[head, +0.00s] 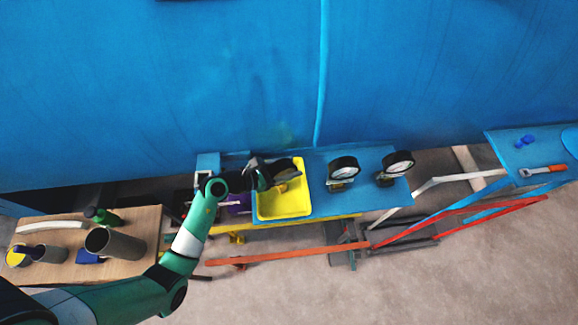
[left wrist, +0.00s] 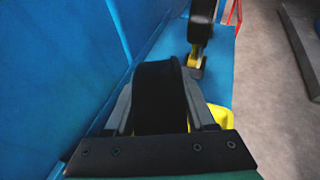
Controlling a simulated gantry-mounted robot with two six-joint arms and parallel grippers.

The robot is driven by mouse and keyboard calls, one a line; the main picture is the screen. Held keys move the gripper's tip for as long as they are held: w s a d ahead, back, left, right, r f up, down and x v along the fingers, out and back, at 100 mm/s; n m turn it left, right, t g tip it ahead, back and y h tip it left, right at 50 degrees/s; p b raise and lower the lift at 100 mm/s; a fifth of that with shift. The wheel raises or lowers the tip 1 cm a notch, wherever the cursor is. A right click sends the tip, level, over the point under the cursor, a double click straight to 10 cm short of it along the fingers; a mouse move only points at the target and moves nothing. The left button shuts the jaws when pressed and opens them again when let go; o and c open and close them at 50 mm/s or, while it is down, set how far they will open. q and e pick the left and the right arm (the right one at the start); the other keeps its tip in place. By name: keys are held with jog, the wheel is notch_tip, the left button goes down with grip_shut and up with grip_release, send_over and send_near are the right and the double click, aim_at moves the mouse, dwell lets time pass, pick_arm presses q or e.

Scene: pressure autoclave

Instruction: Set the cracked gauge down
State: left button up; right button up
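My left gripper (head: 262,176) is shut on a dark round gauge (head: 283,168) over the yellow tray (head: 290,207). In the left wrist view, the black gauge body (left wrist: 158,97) sits between the two grey fingers of the left gripper (left wrist: 160,100). Its face and any crack are hidden from me. I cannot tell whether its underside touches the tray. The tray stands on a blue bench (head: 325,203), and its yellow edge also shows in the left wrist view (left wrist: 221,116). My right gripper is not in view.
Two white-faced gauges, one nearer (head: 343,168) and one farther right (head: 397,163), stand on the bench right of the tray. A blue wall (head: 200,90) rises behind. A wooden table (head: 140,225) with cups and a green bottle (head: 103,216) is at left.

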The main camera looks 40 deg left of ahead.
pick_arm(q)
jog(key=shift+o, duration=1.1)
jog(key=shift+r, duration=0.2)
jog(key=p+v, duration=0.2)
jog(key=v, duration=1)
jog(key=shift+a, duration=0.1)
